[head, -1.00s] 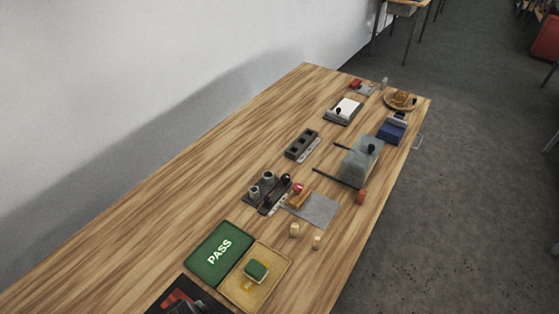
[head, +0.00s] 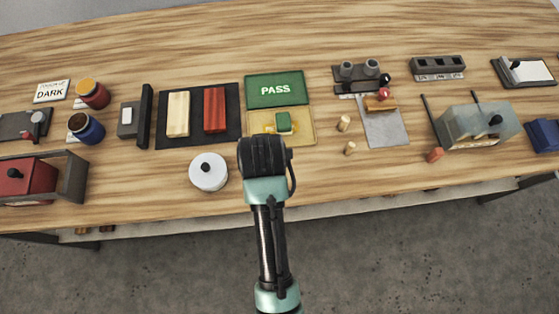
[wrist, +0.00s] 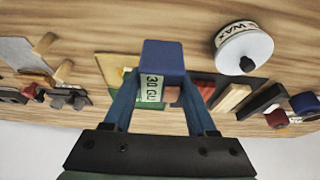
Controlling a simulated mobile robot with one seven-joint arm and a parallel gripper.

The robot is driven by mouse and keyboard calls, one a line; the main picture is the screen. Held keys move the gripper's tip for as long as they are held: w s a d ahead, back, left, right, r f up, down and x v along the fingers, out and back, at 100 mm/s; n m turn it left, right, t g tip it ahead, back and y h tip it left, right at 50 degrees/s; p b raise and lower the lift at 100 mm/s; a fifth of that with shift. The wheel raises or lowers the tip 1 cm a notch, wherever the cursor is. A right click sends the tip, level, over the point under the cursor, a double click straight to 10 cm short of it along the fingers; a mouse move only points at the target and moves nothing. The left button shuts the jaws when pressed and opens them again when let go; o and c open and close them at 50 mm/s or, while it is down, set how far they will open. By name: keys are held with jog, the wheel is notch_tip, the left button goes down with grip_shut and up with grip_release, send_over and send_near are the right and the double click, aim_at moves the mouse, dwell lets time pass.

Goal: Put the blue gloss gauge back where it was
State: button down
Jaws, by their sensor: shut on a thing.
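The blue gloss gauge (wrist: 163,56) is a small blue block with a pale label reading "30 GU", in the middle of the wrist view. My gripper (wrist: 160,88) is shut on it, one finger on each side. In the head view my gripper (head: 262,155) is over the near part of the table, in front of the yellow tray, with its fingers and the gauge hidden behind my wrist. A dark blue box (head: 543,135) stands at the right edge of the head view; I cannot tell whether it belongs to the gauge.
A white round tin (head: 208,172) stands just left of my gripper. The green PASS mat (head: 275,90) and the yellow tray (head: 300,135) with a green block lie beyond. Small wooden pegs (head: 344,123) and a grey translucent box (head: 480,127) are to the right. The table's far strip is clear.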

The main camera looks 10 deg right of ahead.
jog(key=f, duration=0.4)
jog(key=shift+w+a+f, duration=0.1)
jog(key=shift+a+f, duration=0.1)
jog(key=shift+f, duration=0.1)
jog(key=shift+d+f, duration=0.1)
jog(key=shift+f, duration=1.95)
jog(key=shift+f, duration=0.2)
jog(key=shift+c, duration=1)
grip_release()
jog(key=shift+r, duration=0.1)
